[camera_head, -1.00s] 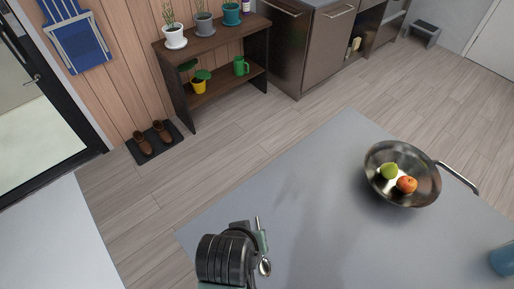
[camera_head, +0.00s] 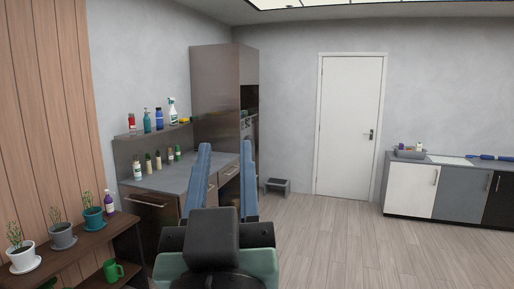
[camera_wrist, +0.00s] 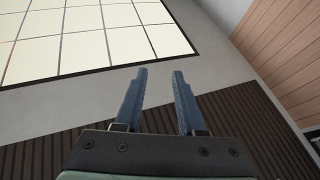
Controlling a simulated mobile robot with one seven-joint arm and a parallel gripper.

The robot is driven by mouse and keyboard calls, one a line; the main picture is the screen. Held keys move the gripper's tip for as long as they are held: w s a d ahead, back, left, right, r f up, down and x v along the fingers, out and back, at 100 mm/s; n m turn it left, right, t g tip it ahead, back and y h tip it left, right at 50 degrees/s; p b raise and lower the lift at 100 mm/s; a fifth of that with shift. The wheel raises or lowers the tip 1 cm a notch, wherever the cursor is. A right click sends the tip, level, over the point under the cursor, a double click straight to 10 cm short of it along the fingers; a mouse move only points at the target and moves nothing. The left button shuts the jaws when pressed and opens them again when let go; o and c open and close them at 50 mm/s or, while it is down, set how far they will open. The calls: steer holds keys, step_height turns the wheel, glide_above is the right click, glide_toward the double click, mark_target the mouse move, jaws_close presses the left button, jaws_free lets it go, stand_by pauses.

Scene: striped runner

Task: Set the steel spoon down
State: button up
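My gripper (camera_head: 226,150) is raised in front of the head camera, its two blue fingers pointing up and standing apart. In the wrist view my gripper (camera_wrist: 159,78) also shows a clear gap between the fingers, with nothing held there. The steel spoon is in neither current view. The grey table surface seen earlier is also out of view, so where the spoon lies cannot be told.
A counter (camera_head: 185,178) with several bottles stands behind my gripper. A wooden plant shelf (camera_head: 90,245) is at lower left. A low cabinet (camera_head: 440,187) stands at right, beside a white door (camera_head: 349,125). The floor (camera_head: 340,245) between is clear. The wrist view faces a lit ceiling panel (camera_wrist: 90,40).

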steer(key=s+d+r+m+t+h, duration=0.1)
steer(key=s+d+r+t, duration=0.2)
steer(key=s+r, duration=0.3)
step_height(320, 180, up, 4)
steer(key=shift+s+f+t+h, duration=0.1)
steer(key=shift+s+t+h, duration=0.2)
steer(key=shift+t, duration=0.3)
steer(key=shift+d, duration=0.1)
